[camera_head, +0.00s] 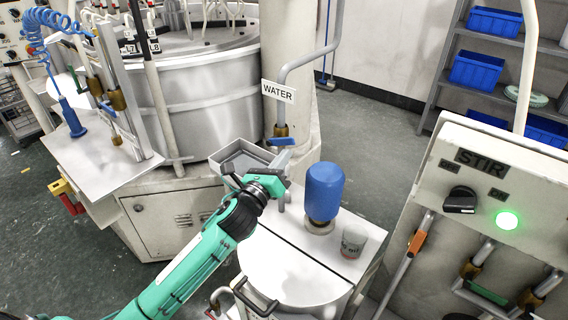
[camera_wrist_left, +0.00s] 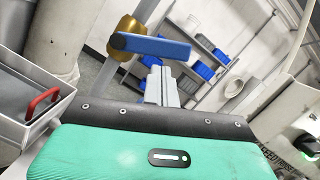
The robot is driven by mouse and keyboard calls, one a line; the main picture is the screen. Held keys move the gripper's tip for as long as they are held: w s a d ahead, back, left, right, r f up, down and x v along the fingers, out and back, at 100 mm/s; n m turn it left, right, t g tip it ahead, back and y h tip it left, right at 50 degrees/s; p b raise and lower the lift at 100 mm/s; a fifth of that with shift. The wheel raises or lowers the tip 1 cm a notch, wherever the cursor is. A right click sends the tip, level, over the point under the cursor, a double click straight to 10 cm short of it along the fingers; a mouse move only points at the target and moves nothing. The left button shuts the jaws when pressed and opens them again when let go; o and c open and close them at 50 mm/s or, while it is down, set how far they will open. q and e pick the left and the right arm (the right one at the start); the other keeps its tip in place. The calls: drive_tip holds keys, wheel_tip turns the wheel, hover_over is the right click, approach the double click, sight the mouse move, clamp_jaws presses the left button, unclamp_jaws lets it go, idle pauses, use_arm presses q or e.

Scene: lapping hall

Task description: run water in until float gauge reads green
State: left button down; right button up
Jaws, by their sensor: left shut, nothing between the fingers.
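The water pipe, with its WATER label (camera_head: 278,91), comes down to a brass valve (camera_head: 281,130) with a blue lever (camera_head: 281,141). My left gripper (camera_head: 283,158) is just below this lever in the head view, above the steel tank lid (camera_head: 290,268). In the left wrist view, the shut, empty fingers (camera_wrist_left: 160,78) point at the blue lever (camera_wrist_left: 150,47) and the brass valve (camera_wrist_left: 128,30); I cannot tell whether they touch it. The lever lies crosswise to the pipe. I cannot make out a float gauge or any green reading. My right gripper is not in view.
A blue cylinder (camera_head: 324,190) and a small cup (camera_head: 353,240) stand on the tank top. A grey tray (camera_head: 243,158) lies just left of my gripper. The STIR panel (camera_head: 460,200) with a lit green lamp (camera_head: 506,220) stands at right. A large steel drum (camera_head: 195,105) stands behind.

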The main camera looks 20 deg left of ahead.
use_arm(q)
drive_tip(key=shift+r, duration=0.1)
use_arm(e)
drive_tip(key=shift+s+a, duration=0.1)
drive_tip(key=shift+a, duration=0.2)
use_arm(q)
drive_tip(key=shift+w+a+r+n+p, duration=0.1)
drive_tip(key=shift+a+r+n+p, duration=0.1)
drive_tip(key=shift+r+n+p, duration=0.35)
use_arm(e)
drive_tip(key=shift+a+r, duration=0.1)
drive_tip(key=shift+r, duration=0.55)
